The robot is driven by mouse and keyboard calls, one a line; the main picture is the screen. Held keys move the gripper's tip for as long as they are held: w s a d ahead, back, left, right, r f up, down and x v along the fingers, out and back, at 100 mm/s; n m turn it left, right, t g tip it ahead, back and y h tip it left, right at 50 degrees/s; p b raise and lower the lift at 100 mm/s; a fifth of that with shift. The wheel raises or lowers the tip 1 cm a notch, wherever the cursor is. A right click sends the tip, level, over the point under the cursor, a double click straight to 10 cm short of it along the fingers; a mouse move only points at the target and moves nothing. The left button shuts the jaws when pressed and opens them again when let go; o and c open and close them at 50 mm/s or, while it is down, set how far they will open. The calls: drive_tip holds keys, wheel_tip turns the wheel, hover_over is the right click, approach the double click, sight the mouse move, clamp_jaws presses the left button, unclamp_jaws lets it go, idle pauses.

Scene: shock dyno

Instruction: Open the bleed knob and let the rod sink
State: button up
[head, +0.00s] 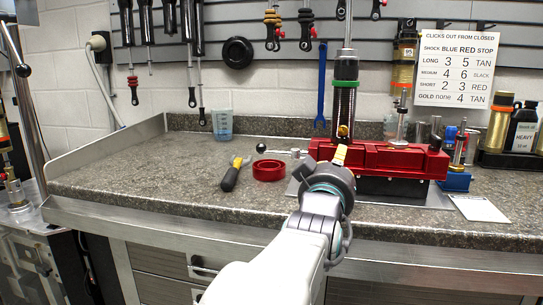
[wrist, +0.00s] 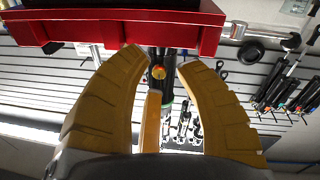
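A shock (head: 345,95) with a black and green body stands upright above the red vise (head: 395,160) on the bench. A small orange-yellow knob (head: 342,131) shows low on its front; in the wrist view the round knob (wrist: 158,72) has a red mark. My gripper (head: 340,154) is in front of the vise, just below the knob. In the wrist view its yellow fingers (wrist: 166,60) are spread on both sides of the knob, with gaps, and hold nothing. I cannot tell how deep the knob lies between them. The rod (head: 348,25) rises from the shock's top.
A red ring (head: 268,170), a yellow-black tool (head: 233,174) and a measuring cup (head: 222,124) stand left of the vise. A white card (head: 479,208) and bottles (head: 521,128) are at right. A settings chart (head: 456,68) hangs behind.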

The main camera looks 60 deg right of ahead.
drive_tip(key=m, duration=0.2)
approach(343, 131)
wheel_tip(343, 131, up, 3)
drive_tip(key=d, duration=0.3)
drive_tip(key=shift+m+y, duration=0.4)
drive_tip(key=shift+m, duration=0.4)
drive_tip(key=shift+w+d+f+b, duration=0.1)
drive_tip(key=shift+w+d+f, duration=0.3)
drive_tip(key=shift+d, duration=0.75)
drive_tip(key=shift+w+d+f+b, duration=0.1)
drive_tip(key=shift+w+d+f, duration=0.25)
drive_tip(key=shift+d, duration=0.8)
drive_tip(key=shift+w+d+f+b, duration=0.1)
drive_tip(key=shift+w+d+f, duration=0.3)
drive_tip(key=shift+d, duration=0.75)
clamp_jaws()
